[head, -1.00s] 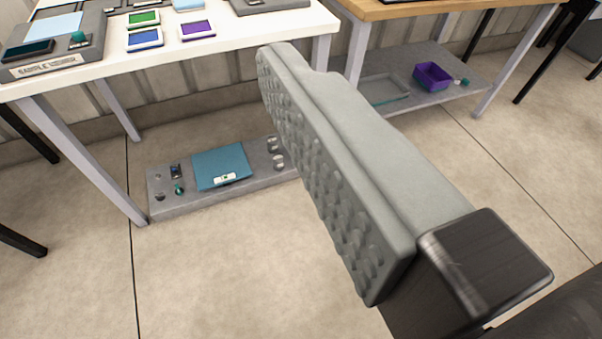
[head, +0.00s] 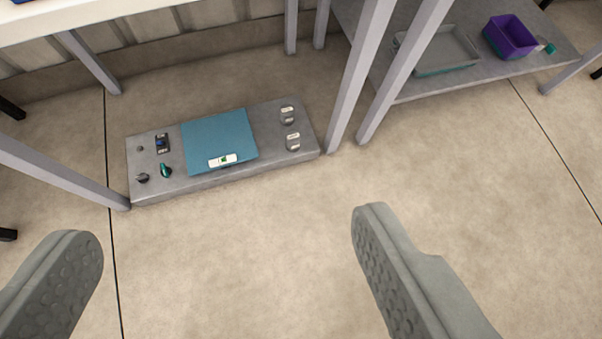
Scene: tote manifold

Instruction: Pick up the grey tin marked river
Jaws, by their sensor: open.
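Two small grey tins with white labels stand at the right end of a low grey slab on the floor. One tin (head: 288,117) is farther back and the other tin (head: 293,143) is nearer. Their label writing is too small to read, so I cannot tell which is marked river. My gripper (head: 228,235) is open and empty. Its two grey padded fingers are wide apart in the foreground, well short of the slab.
The grey slab (head: 220,180) also holds a blue panel (head: 218,138) with a white-and-green tag, and small knobs at its left. Table legs (head: 362,75) rise close to its right end. A low shelf with a purple bin (head: 510,36) stands at right. Floor before the slab is clear.

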